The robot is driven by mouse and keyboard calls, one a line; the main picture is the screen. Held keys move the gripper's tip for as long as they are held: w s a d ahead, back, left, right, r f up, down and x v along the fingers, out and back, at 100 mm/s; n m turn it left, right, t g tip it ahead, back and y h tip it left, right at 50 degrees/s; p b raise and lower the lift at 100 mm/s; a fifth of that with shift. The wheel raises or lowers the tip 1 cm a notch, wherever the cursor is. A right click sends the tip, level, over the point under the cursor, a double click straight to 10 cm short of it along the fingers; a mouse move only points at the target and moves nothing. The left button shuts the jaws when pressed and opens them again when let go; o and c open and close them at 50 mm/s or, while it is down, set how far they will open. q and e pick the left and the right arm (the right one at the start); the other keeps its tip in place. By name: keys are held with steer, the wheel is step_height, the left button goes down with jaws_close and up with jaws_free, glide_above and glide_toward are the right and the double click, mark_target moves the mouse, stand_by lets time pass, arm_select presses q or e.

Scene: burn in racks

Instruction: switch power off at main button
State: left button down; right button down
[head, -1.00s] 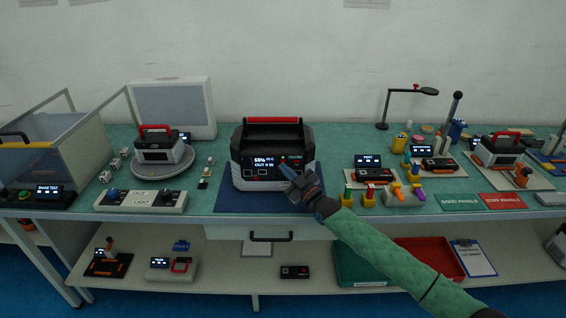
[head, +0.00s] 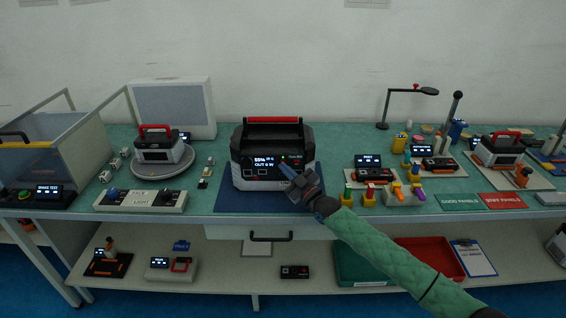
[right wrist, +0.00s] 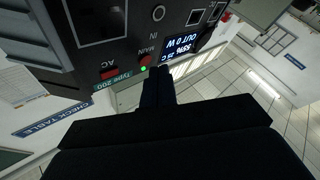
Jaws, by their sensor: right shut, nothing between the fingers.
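The power station (head: 272,142), a dark grey and light box with a red top handle, stands on a blue mat on the bench. Its lit display (head: 263,161) reads 55% and OUT 0 W. In the right wrist view the red MAIN button (right wrist: 145,60) has a lit green light (right wrist: 143,69) beside it. My right gripper (head: 287,171) is shut and empty at the station's front face. In the right wrist view its fingertips (right wrist: 160,72) are close to the MAIN button; I cannot tell whether they touch it. My left gripper is not in view.
A red AC button (right wrist: 109,71) sits near MAIN on the panel. A round turntable (head: 150,168) with another unit is left of the station. A test device (head: 372,175) and a block with coloured plugs (head: 400,196) stand to the right. A drawer (head: 268,231) is below the bench top.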

steer(key=shift+w, duration=0.15)
steer(key=shift+w, duration=0.25)
steer(key=shift+w+b, duration=0.15)
steer(key=shift+b, duration=0.2)
stand_by(0.4)
steer(key=shift+s+p, duration=0.35)
steer(key=shift+s, duration=0.3)
steer(key=shift+s, duration=0.1)
steer(key=shift+s+p, duration=1.7)
steer(key=shift+s, duration=1.2)
